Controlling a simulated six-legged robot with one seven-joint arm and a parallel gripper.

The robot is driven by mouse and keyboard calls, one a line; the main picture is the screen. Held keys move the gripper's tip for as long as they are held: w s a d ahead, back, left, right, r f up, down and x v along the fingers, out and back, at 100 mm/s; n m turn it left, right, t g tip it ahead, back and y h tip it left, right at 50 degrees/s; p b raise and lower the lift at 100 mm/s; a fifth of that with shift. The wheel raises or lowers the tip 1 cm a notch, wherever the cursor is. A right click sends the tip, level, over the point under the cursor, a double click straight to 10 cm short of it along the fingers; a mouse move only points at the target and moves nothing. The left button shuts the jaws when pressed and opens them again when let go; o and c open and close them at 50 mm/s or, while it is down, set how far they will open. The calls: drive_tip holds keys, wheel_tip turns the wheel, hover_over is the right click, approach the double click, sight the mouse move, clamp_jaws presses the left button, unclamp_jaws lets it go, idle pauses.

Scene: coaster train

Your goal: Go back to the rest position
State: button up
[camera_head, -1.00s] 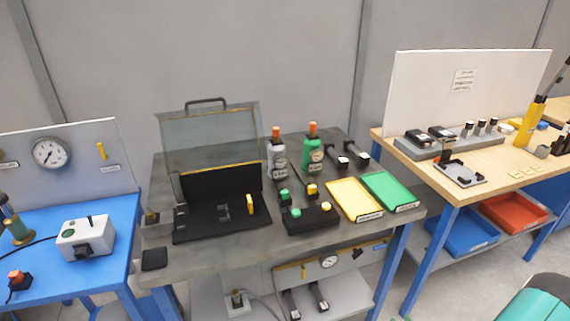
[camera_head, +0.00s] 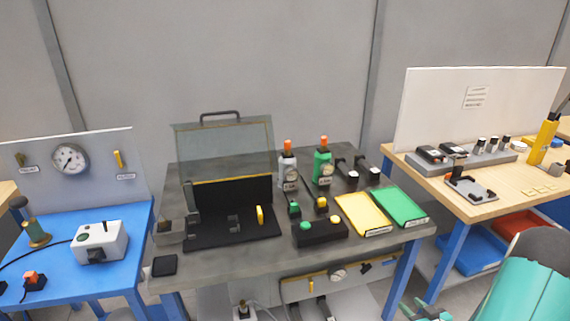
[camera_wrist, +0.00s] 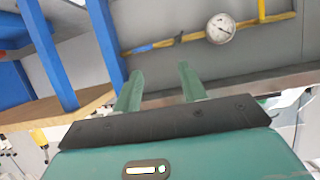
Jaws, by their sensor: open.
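My gripper (camera_wrist: 160,85) shows in the wrist view with its two green fingers spread apart and nothing between them. My teal arm link fills the lower right corner. The wrist view looks at blue table legs (camera_wrist: 105,40) and a grey panel with a gauge (camera_wrist: 221,28) and a yellow pipe.
A grey table (camera_head: 225,262) holds an open black case (camera_head: 230,228), a grey bottle, a green bottle (camera_head: 322,167), a yellow tray (camera_head: 362,214) and a green tray (camera_head: 402,207). A blue table (camera_head: 110,275) stands left, a wooden table (camera_head: 420,172) right.

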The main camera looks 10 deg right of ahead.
drive_tip(key=w+a+r+n+g+h, duration=0.1)
drive_tip(key=w+r+g+h, duration=0.1)
drive_tip(key=w+r, duration=0.35)
drive_tip(key=w+a+r+g+h, duration=0.1)
drive_tip(key=w+a+r, duration=0.1)
drive_tip(key=r, duration=0.6)
drive_tip(key=a+r+g+h, duration=0.1)
drive_tip(key=a+r+g, duration=0.1)
drive_tip(key=a+r, duration=0.75)
drive_tip(key=s+a+r+g+y, duration=0.1)
drive_tip(key=s+a+r+y, duration=0.1)
drive_tip(key=s+a+r, duration=0.4)
drive_tip(key=s+a+r+g+y, duration=0.2)
drive_tip(key=s+a+r, duration=0.4)
drive_tip(key=s+a, duration=0.7)
drive_tip(key=a, duration=0.3)
drive_tip(key=shift+m, duration=0.3)
drive_tip(key=shift+a, duration=0.1)
